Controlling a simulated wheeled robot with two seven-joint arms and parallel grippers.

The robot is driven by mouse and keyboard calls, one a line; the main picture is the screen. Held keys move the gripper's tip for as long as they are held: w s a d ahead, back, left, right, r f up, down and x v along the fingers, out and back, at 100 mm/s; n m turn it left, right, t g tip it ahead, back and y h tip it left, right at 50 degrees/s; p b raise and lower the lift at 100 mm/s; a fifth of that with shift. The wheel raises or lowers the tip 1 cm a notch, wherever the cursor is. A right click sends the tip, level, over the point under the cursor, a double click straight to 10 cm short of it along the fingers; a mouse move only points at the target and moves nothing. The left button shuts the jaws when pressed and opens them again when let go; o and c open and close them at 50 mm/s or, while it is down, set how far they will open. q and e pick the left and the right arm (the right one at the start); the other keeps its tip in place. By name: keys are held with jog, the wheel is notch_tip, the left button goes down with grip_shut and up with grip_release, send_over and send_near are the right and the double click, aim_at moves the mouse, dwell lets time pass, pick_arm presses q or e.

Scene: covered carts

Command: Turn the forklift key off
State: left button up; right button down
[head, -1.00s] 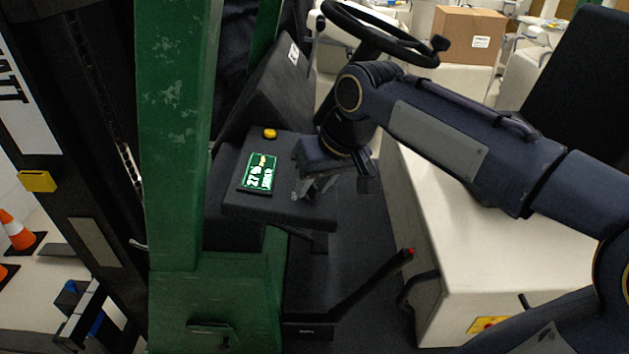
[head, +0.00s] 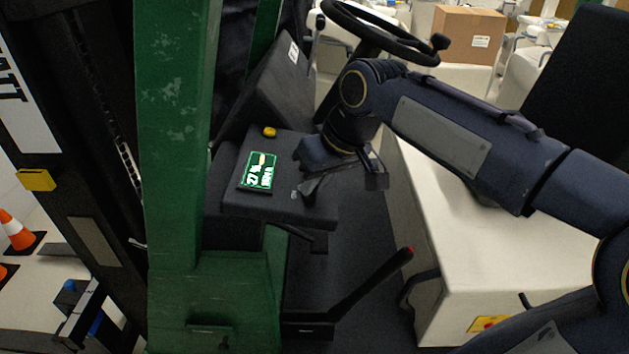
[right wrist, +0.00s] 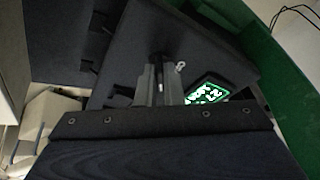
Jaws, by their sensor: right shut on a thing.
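The forklift's dark console (head: 235,205) has a lit green display (head: 258,172) and a yellow button (head: 269,132). My right gripper (head: 304,190) is at the console's right part, beside the display. In the right wrist view, its two fingers (right wrist: 158,68) are close together at the console panel, shut on a small dark thing at the key's place. The key itself is mostly hidden by the fingers. A small silver piece (right wrist: 180,67) shows just beside the fingertips; I cannot tell whether it belongs to the key. My left gripper is not in view.
A green mast post (head: 178,120) stands left of the console. The steering wheel (head: 375,30) is above, and a black lever with a red tip (head: 408,251) is below right. A white body panel (head: 500,260) lies under my right arm.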

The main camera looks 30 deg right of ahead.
jog(key=n+y, duration=0.1)
jog(key=n, duration=0.2)
jog(key=n+b, duration=0.1)
jog(key=n, duration=0.2)
jog(key=shift+w+d+y, duration=0.1)
jog(key=shift+y, duration=0.3)
jog(key=shift+n+g+y+b, duration=0.5)
jog(key=shift+n+g, duration=0.2)
jog(key=shift+n, duration=1.7)
jog(key=c, duration=1.6)
grip_release()
jog(key=shift+o, duration=0.2)
jog(key=v, duration=0.8)
